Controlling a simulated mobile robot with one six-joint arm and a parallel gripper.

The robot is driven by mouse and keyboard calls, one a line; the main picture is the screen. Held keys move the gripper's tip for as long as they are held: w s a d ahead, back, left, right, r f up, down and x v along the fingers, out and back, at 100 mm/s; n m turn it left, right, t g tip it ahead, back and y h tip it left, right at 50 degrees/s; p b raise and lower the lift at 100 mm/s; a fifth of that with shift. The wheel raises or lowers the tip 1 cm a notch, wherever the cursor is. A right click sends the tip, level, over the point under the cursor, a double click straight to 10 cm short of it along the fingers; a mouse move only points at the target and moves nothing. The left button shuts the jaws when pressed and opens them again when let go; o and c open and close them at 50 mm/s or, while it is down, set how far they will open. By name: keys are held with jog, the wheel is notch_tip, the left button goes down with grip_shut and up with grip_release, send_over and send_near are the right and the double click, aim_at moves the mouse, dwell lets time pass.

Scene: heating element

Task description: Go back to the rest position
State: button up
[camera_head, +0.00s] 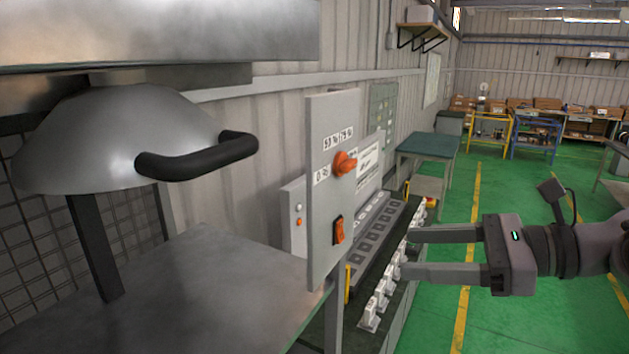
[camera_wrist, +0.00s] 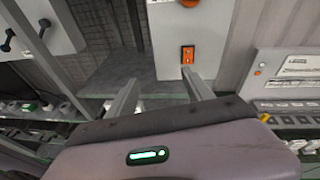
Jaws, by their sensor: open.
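My gripper (camera_head: 408,254) is at the right in the head view, its two long grey fingers apart and pointing left, with nothing between them. It is in front of the bench with the white parts, to the right of the grey control panel (camera_head: 321,262). The panel carries an orange rotary knob (camera_head: 345,163) and an orange rocker switch (camera_head: 339,230). In the wrist view my fingers (camera_wrist: 165,90) point toward the panel, and the orange switch (camera_wrist: 187,55) shows beyond the right fingertip. I cannot tell the exact gap to the panel.
A metal dome with a black handle (camera_head: 198,158) hangs over a steel table (camera_head: 190,290) at the left. A dark tray with several slots (camera_head: 372,238) and several white parts (camera_head: 377,303) lie behind the panel. The green floor (camera_head: 510,330) at the right is open.

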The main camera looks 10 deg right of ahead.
jog(key=s+a+f+n+g+h+b, duration=0.25)
jog(key=a+f+b, duration=0.2)
jog(key=f, duration=0.45)
jog(key=s+a+f+n+g+h+b, duration=0.1)
jog(key=s+a+f+n+b, duration=0.25)
jog(key=a+f, duration=0.45)
jog(key=s+f+n+h+b, duration=0.2)
jog(key=f+n+b, duration=0.2)
jog(key=f, duration=0.5)
jog(key=s+d+f+n+t+h+b, duration=0.1)
jog(key=s+f+n+h+b, duration=0.2)
jog(key=f+b, duration=0.4)
jog(key=s+f+n+t+h+b, duration=0.1)
jog(key=f+n+b, duration=0.4)
jog(key=f, duration=0.6)
jog(key=shift+s+d+f+h+b, duration=0.3)
jog(key=shift+s+d+h, duration=0.05)
jog(key=shift+s+h, duration=0.55)
jog(key=shift+c, duration=0.2)
